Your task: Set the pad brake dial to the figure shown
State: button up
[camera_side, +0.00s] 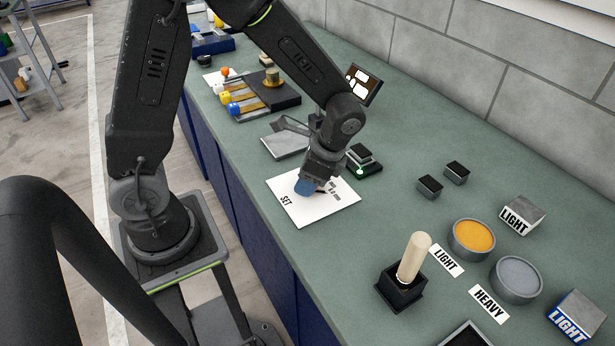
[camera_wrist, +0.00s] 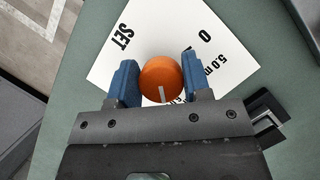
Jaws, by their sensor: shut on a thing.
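The brake dial (camera_wrist: 161,74) is an orange round knob with a pale pointer line, seen from above in the wrist view. It sits over a white sheet (camera_wrist: 98,68) printed "SET", "0" and "5.0 m", with more print partly hidden. The pointer line is toward the bottom of the knob in that view. My gripper (camera_wrist: 161,80) has its blue fingers on both sides of the dial and is shut on it. In the side view my gripper (camera_side: 306,187) is low over the white sheet (camera_side: 330,208) and hides the dial.
A small dark screen (camera_side: 363,85) with pale shapes stands behind my wrist. A device with a green light (camera_side: 362,160) is close right of my gripper. A wooden-handled tool (camera_side: 413,258), an orange-filled dish (camera_side: 472,238) and a grey dish (camera_side: 516,278) stand farther right.

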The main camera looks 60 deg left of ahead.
jog(key=o, duration=0.9)
jog(key=v, duration=1.4)
jog(key=s+a+r+n+t+h, duration=0.1)
jog(key=s+r+n+t+h, duration=0.2)
jog(key=s, duration=1)
notch_tip(320, 180, up, 2)
jog(key=n+t, duration=0.5)
jog(key=t, duration=0.1)
jog(key=shift+a, duration=0.2)
